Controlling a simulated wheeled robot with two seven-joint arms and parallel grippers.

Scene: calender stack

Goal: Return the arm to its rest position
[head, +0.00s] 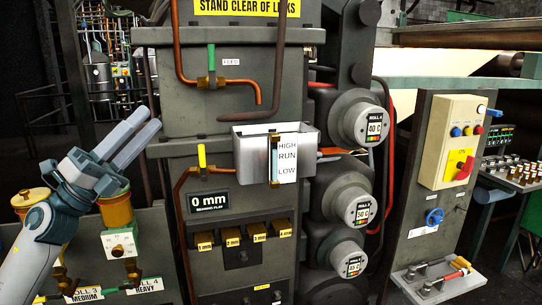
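My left gripper (152,117) shows at the left of the head view, with its arm coming up from the lower left corner. Its two grey fingers point up and to the right, side by side with a narrow gap between them. I see nothing held between them. The gripper is in front of the left part of the machine and hides part of a yellow-topped cylinder (117,212) behind it. My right arm and gripper are not in view.
A grey machine has a metal box (254,154) with a HIGH/RUN/LOW gauge, a green-handled valve (211,66), a yellow-handled valve (202,160) and three roll dials. A yellow control box (451,142) with a red switch and a blue handwheel (434,217) are at right.

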